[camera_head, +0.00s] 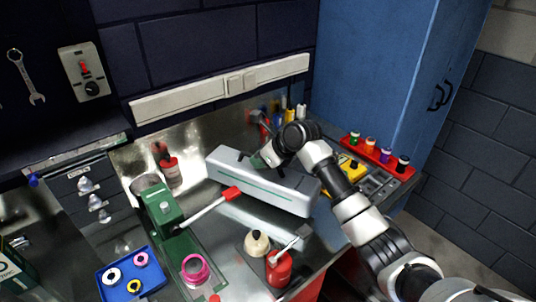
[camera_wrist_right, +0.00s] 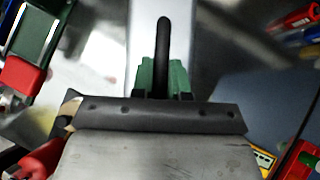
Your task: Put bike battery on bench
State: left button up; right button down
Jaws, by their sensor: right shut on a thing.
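The bike battery (camera_head: 285,192) is a long pale grey box with a thin green line along its side. It lies lengthwise over the metal bench (camera_head: 232,262), and a pale reflection shows below it. I cannot tell whether it touches the bench. My right gripper (camera_head: 266,158) is at the top of the battery, shut on its black handle. In the right wrist view the handle (camera_wrist_right: 163,55) runs between the green fingertips (camera_wrist_right: 163,80), with the pale battery top (camera_wrist_right: 185,30) behind it. My left gripper is not in view.
A green vise (camera_head: 162,212) with a red-tipped lever stands left of the battery. A blue tray (camera_head: 132,278) holds small rings. A red rack (camera_head: 380,158) with coloured bottles is at right, by a blue cabinet (camera_head: 365,70).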

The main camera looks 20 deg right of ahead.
aim_at(262, 169)
jog(key=shift+w+f+p, duration=0.15)
jog(key=shift+f+p, duration=0.25)
jog(key=shift+f, duration=1.15)
jog(key=c, duration=1.5)
grip_release()
jog(key=shift+s+f, duration=0.2)
jog(key=shift+f, duration=0.25)
jog(key=o, duration=0.4)
jog(key=shift+s+r, duration=0.15)
jog(key=b+v, duration=0.1)
jog(key=v, duration=1.1)
